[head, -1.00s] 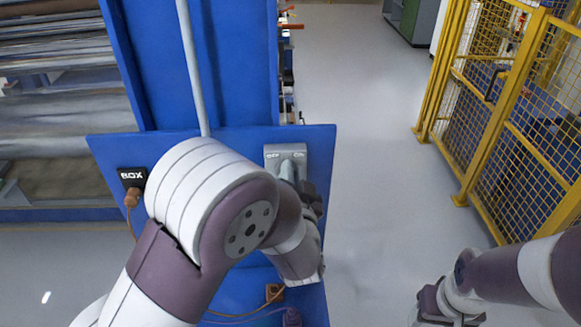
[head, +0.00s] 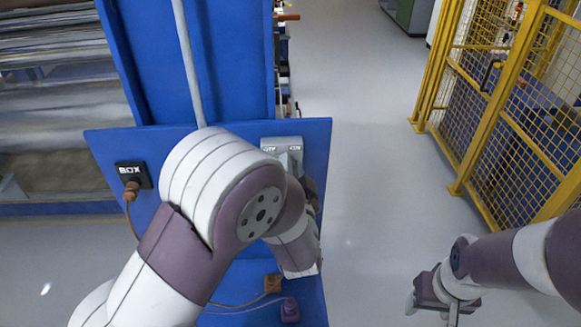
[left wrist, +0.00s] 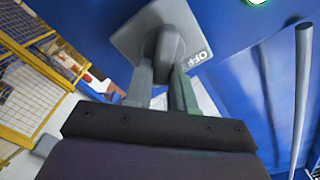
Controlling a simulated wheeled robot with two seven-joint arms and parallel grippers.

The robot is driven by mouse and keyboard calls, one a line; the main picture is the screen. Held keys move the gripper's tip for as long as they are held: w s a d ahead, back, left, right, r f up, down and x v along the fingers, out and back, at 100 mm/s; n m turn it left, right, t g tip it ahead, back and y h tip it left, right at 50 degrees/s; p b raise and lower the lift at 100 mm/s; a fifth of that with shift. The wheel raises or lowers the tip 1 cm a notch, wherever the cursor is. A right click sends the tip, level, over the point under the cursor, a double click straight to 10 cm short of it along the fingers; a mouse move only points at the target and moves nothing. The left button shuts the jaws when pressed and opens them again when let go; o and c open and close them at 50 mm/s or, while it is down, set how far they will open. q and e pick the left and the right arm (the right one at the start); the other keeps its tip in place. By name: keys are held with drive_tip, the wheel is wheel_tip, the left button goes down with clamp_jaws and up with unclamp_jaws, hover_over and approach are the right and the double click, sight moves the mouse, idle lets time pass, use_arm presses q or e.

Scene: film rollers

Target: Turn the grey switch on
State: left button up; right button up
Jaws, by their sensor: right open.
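The grey switch (head: 283,145) is mounted on the blue panel, its plate marked OFF and ON. My left arm hides its lower part in the head view. In the left wrist view, the plate with the OFF label and the rounded grey handle (left wrist: 166,45) show close up. My left gripper (left wrist: 161,78) has its two fingers at the handle, one on each side, with a narrow gap between them. It looks shut on the handle, though the contact is partly hidden. My right gripper (head: 432,304) is open and empty over the floor at lower right.
A black BOX socket (head: 133,175) with a brown plug is on the panel's left. Brown and purple plugs (head: 289,310) with cables are low on it. A grey pipe (head: 187,65) runs above. A yellow mesh fence (head: 500,110) stands right; the floor between is clear.

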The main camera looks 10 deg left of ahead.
use_arm(q)
drive_tip(key=shift+o, duration=1.2)
drive_tip(key=shift+w, duration=0.1)
drive_tip(key=b+v, duration=0.3)
drive_tip(key=v, duration=0.9)
drive_tip(key=shift+s, duration=0.35)
